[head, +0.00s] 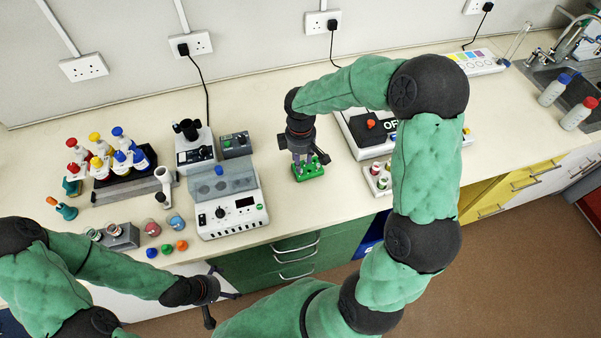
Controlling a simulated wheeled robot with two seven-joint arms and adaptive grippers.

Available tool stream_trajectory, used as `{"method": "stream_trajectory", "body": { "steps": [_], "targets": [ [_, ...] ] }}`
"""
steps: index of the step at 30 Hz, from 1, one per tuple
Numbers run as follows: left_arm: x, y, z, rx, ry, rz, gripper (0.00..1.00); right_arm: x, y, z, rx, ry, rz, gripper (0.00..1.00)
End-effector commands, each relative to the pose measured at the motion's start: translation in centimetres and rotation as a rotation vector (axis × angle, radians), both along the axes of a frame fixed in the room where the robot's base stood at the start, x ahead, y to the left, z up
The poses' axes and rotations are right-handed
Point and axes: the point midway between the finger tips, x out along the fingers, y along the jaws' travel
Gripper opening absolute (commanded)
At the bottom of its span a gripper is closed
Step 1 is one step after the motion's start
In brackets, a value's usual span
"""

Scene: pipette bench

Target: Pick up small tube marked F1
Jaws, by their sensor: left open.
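A small green rack (310,174) stands on the bench near its front edge, right of a white instrument. My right gripper (308,160) points down directly over this rack and hides part of what it holds; whether its fingers are open or shut on something is unclear. A pale rack (377,186) to its right holds small items with green and red tops. No F1 marking is readable, so I cannot tell which tube bears it. My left gripper (224,298) is open and empty, low in front of the green drawers, away from both racks.
Several coloured-cap bottles in a dark rack (128,180) are further left. A flat white device (352,142) is behind the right arm. Bench is clear behind the green rack.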

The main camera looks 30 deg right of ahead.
Motion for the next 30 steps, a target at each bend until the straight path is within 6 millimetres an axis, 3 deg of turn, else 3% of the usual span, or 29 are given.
{"method": "stream_trajectory", "body": {
  "steps": [5, 15, 23, 24, 30],
  "targets": [
    [0.0, 0.0, -0.2, 0.000, 0.000, 0.000, 1.00, 0.0, -0.1, -0.8, 0.000, 0.001, -0.002, 0.37],
    [0.0, 0.0, -1.1, 0.000, 0.000, 0.000, 1.00, 0.2, -0.2, -5.2, 0.001, 0.003, -0.001, 0.37],
    [0.0, 0.0, -1.1, 0.000, 0.000, 0.000, 1.00, 0.3, -0.3, -5.4, 0.001, -0.001, -0.002, 0.37],
    [0.0, 0.0, -1.1, 0.000, 0.000, 0.000, 1.00, 0.3, -0.3, -5.4, 0.001, -0.001, -0.001, 0.29],
    [0.0, 0.0, -1.1, 0.000, 0.000, 0.000, 1.00, 0.3, -0.2, -5.4, 0.001, -0.001, -0.001, 0.05]
  ]
}}
